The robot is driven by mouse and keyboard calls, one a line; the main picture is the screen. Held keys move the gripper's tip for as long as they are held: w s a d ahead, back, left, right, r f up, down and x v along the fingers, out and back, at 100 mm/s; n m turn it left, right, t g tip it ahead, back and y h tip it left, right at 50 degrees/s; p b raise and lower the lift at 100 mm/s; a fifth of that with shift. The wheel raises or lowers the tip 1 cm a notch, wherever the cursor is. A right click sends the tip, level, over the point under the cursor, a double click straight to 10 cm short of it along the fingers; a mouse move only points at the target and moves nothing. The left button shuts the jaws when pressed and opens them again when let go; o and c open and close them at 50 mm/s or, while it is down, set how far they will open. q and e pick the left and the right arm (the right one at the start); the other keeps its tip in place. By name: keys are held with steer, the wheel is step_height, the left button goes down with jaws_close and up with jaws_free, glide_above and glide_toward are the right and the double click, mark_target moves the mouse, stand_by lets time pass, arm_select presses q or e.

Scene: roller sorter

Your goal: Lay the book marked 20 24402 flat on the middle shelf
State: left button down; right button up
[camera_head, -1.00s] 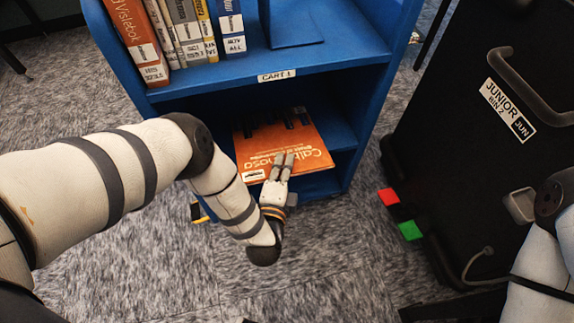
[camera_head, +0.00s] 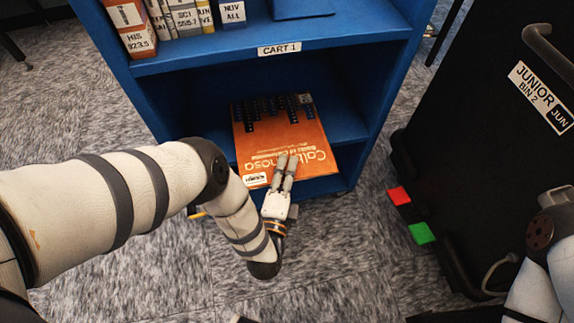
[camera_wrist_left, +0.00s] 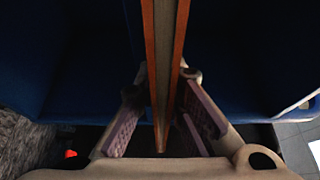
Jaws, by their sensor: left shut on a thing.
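The orange book (camera_head: 284,140) shows its cover face up in the head view, with dark shapes along its far end. The small white label at its near corner is too small to read. The book is roughly level at the middle shelf (camera_head: 346,133) of the blue cart, its near end jutting out past the front edge. I cannot tell whether it touches the shelf. My left gripper (camera_head: 287,163) is shut on the near edge. In the left wrist view the book (camera_wrist_left: 180,45) is edge-on between the fingers. My right gripper is out of view.
The cart's top shelf (camera_head: 200,59) holds upright books (camera_head: 184,14) at left and a blue bookend (camera_head: 300,8). A black bin (camera_head: 480,120) marked Junior Bin 2 stands at right, with red (camera_head: 398,196) and green (camera_head: 422,233) blocks beside it. Carpet lies between.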

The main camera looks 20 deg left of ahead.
arm_select(q)
steer(key=c, duration=1.6)
jaws_free()
steer(key=shift+c, duration=0.2)
steer(key=shift+s, duration=0.1)
steer(key=s+d, duration=0.2)
steer(key=s, duration=0.9)
steer(key=shift+s, duration=0.3)
steer(key=shift+d, duration=0.1)
